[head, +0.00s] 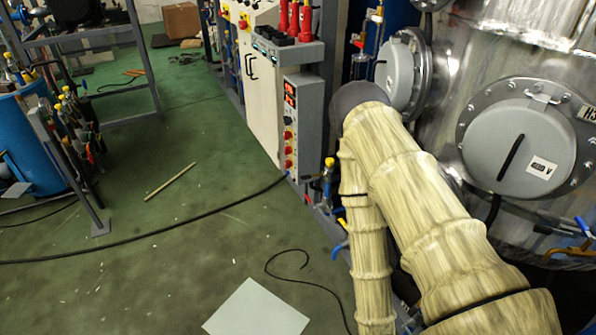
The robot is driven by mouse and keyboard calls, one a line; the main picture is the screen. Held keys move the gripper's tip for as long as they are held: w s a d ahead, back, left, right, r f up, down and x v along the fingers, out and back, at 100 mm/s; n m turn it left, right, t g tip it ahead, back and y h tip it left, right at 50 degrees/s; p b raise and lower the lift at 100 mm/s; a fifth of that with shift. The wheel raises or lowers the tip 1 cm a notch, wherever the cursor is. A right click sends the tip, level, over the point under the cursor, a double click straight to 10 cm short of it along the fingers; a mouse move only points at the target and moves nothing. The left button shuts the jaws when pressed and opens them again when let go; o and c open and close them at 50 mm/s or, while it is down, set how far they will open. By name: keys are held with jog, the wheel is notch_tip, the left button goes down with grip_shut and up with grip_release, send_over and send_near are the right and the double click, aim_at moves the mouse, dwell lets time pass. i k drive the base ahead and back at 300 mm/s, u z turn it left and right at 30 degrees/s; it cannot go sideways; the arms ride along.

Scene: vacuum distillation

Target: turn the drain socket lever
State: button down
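I cannot tell for sure which part is the drain socket lever. A small blue lever (341,247) shows low beside the grey cabinet, just left of my sleeved arm. Another blue handle (583,227) sits on a brass-coloured valve (570,251) at the right edge, below the round hatch. My arm, in a beige sleeve, rises from the bottom right, bends at a dark grey joint, and a thinner part runs back down out of the picture. My gripper is not in view. The arm hides part of the tank's lower area.
A steel tank with round hatches (519,150) fills the right. A control box (302,126) stands left of my arm. A black cable (150,237) crosses the green floor, and a pale sheet (256,309) lies in front. A stick (170,181) lies on the mostly open floor.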

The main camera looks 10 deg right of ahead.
aim_at(307, 177)
jog(key=u, duration=0.25)
jog(key=i, duration=1)
jog(key=z, duration=0.45)
